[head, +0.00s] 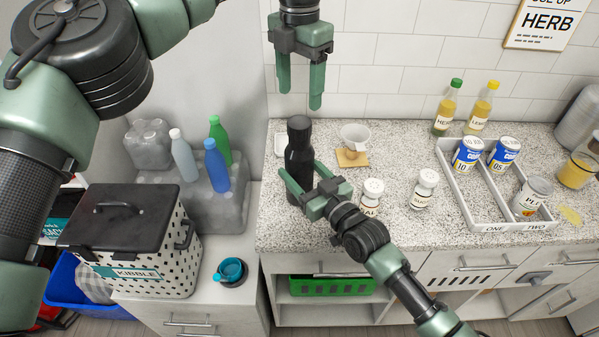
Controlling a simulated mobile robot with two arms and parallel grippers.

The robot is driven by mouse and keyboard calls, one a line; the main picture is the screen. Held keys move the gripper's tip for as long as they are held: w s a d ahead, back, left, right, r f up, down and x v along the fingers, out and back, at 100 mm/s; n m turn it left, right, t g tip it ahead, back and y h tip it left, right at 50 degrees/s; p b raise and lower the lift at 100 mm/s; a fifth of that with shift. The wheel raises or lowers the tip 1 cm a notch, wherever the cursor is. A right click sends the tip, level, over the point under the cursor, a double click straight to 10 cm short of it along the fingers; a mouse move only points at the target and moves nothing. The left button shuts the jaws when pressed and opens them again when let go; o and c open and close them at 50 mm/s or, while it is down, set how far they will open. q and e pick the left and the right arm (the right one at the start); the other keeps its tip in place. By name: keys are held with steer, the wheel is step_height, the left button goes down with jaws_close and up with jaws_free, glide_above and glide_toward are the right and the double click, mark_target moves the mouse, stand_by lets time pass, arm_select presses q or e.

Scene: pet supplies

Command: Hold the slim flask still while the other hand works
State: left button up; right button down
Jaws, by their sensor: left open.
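The slim flask (299,150) is a dark, nearly black bottle with a cap, standing upright on the speckled counter. My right gripper (303,177) reaches in from the lower right with one finger on each side of the flask's body, low down, and appears closed against it. Part of the flask's lower body is hidden behind the near finger. My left gripper (300,98) points down above and behind the flask in the picture. Its two fingers are apart, with nothing between them.
A funnel (355,138) on a wooden stand and two white shakers (371,192) (424,188) stand right of the flask. A divided tray (470,205) with cans is farther right. Bottles (216,165) and a kibble bin (130,240) are at left.

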mark_target(299, 122)
arm_select(q)
steer(key=m, duration=1.4)
steer(key=shift+d, duration=0.1)
steer(key=m, duration=0.7)
steer(key=shift+m, duration=0.4)
steer(key=m, duration=0.4)
steer(key=shift+m, duration=0.3)
steer(key=m, duration=0.4)
steer(key=shift+m, duration=0.4)
steer(key=shift+f, duration=4.05)
